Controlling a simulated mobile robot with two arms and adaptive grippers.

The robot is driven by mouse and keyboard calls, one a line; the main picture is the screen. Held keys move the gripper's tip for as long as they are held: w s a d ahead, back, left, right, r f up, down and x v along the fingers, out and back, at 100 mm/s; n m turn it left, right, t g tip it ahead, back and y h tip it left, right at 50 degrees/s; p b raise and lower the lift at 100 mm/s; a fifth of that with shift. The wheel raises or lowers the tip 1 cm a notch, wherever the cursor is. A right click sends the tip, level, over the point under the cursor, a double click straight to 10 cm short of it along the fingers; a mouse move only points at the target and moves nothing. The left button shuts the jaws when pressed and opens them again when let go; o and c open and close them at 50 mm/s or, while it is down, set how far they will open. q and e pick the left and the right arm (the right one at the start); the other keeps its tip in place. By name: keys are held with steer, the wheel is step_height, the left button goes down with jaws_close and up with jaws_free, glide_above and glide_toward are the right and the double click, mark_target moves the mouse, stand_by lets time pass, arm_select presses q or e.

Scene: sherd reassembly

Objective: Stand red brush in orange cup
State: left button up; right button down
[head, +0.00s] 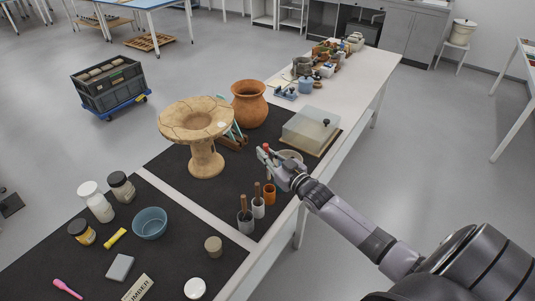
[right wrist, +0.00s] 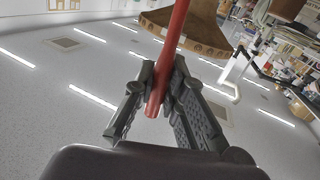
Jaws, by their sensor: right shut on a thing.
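My right gripper (head: 268,157) reaches in from the right over the table's near edge, shut on the red brush. The red brush (head: 267,147) shows only as a small red tip in the head view. In the right wrist view its red handle (right wrist: 174,52) runs up between the fingers of the gripper (right wrist: 163,92) and out of the frame. The orange cup (head: 269,195) stands upright on the dark mat, below the gripper in the head view and apart from it. Its inside is too small to make out. My left gripper is not in view.
A white cup (head: 258,208) and a grey cup (head: 245,224) with brown handles stand beside the orange cup. A cracked pedestal bowl (head: 207,160) stands left. A clear-lidded box (head: 310,132) and terracotta jar (head: 249,108) stand behind. Bare mat lies left of the cups.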

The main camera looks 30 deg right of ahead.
mark_target(269, 175)
steer(key=f, duration=0.1)
steer(key=f+b, duration=0.1)
steer(key=shift+w+d+f+b, duration=0.2)
steer(key=shift+d+f+b, duration=0.05)
steer(key=shift+f+b, duration=0.15)
steer(key=shift+a+f+b, duration=0.1)
steer(key=shift+f+b, duration=0.8)
steer(key=shift+b, duration=0.05)
steer(key=shift+f, duration=0.3)
step_height(269, 175, down, 2)
steer(key=shift+f+b, duration=0.1)
steer(key=shift+b, duration=0.85)
steer(key=shift+f+b, duration=0.75)
steer(key=shift+f, duration=0.15)
steer(key=shift+f+b, duration=0.75)
steer(key=shift+f, duration=0.3)
steer(key=c, duration=1.6)
jaws_free()
steer(key=shift+o, duration=0.2)
steer(key=shift+s, duration=0.1)
